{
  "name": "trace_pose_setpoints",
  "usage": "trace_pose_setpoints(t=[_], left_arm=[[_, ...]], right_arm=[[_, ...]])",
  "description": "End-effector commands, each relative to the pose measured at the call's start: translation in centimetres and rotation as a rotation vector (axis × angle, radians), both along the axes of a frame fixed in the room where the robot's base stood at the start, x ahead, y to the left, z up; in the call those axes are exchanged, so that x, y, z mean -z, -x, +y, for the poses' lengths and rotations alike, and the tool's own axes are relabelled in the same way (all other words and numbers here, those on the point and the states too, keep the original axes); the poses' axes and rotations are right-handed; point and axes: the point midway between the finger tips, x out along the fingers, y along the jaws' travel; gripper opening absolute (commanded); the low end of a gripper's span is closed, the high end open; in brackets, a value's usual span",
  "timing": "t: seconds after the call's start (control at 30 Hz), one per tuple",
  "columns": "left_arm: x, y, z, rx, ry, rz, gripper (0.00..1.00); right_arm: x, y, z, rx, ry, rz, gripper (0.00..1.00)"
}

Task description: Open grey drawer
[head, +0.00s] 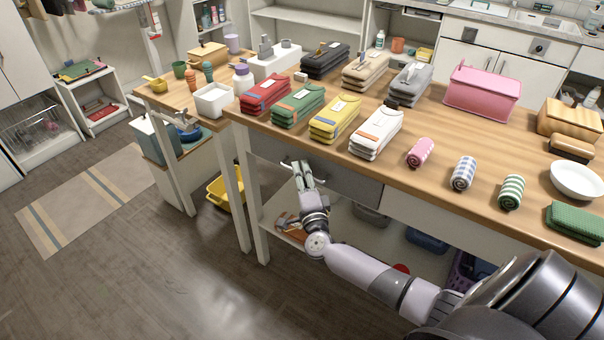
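The grey drawer (350,187) is set in the front of the long wooden-topped table, below its edge. Its front looks flush with the table, so it appears closed. A light bar handle (287,161) shows on its front, partly hidden by my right gripper. My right gripper (302,167) is at the drawer front, with its fingers pointing up at the handle. I cannot tell whether the fingers are around the handle or only beside it, or how far apart they are. My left gripper is not in view.
Folded cloth stacks, rolled towels, a pink box (483,94) and a white bowl (577,180) lie on the tabletop (430,118). A lower shelf (283,213) holds bins. A table leg (252,200) stands left of my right gripper. The floor (150,285) at left front is clear.

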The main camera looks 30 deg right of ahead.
Motion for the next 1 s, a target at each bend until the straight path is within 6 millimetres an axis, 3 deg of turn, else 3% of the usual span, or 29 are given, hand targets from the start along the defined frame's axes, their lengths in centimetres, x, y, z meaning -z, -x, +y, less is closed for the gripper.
trace_pose_setpoints(t=[0.3,0.77,1.0], left_arm=[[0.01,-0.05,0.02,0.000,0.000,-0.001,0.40],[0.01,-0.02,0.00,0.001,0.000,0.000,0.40],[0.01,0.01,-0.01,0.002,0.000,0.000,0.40]], right_arm=[[-0.07,-0.31,-0.12,0.000,0.000,0.000,0.30],[-0.06,-0.27,-0.11,0.000,0.000,0.000,0.00],[-0.03,-0.27,-0.10,0.000,0.000,0.000,0.00]])
